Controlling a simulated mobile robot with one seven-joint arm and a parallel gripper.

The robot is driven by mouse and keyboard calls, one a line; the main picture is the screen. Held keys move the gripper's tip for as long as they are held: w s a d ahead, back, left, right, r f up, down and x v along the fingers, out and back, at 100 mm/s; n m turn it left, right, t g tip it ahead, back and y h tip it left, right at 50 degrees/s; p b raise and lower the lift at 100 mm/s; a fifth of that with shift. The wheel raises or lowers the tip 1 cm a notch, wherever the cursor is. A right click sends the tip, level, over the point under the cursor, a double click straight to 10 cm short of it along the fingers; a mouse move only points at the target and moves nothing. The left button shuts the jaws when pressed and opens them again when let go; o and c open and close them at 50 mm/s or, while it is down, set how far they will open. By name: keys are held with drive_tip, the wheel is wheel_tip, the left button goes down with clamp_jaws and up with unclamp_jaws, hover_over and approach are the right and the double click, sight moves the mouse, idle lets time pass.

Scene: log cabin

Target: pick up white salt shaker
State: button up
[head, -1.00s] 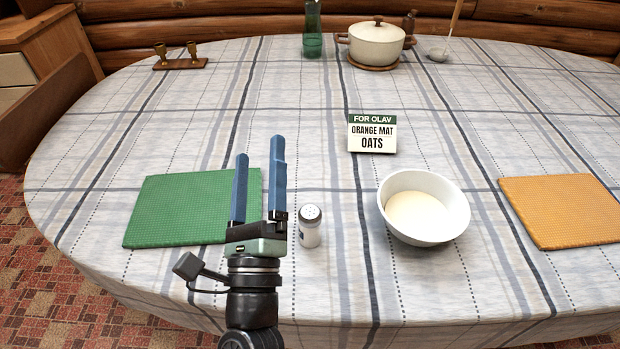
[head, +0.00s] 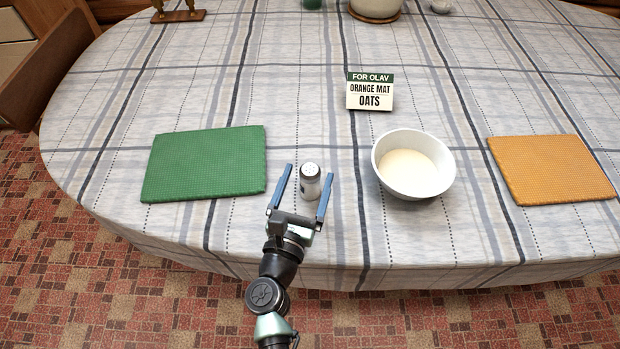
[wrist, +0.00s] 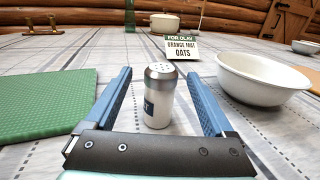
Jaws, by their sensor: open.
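The white salt shaker (head: 310,183) has a grey perforated cap and stands upright on the tablecloth, near the table's front edge. It also shows in the wrist view (wrist: 159,98), with a dark label on its left side. My gripper (head: 307,182) is open, with one blue finger on each side of the shaker. In the wrist view the fingers (wrist: 160,88) are spread wide, and the shaker stands between them with a gap on both sides. The gripper is not closed on it.
A white bowl (head: 438,178) with pale contents stands right of the shaker. A green mat (head: 205,163) lies left, an orange mat (head: 552,170) far right. A sign (head: 370,92) reading "FOR OLAV, ORANGE MAT, OATS" stands behind. The cloth between shaker and sign is clear.

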drive_tip(key=x, duration=0.5)
drive_tip(key=shift+d+f, duration=0.1)
clamp_jaws()
idle(0.3)
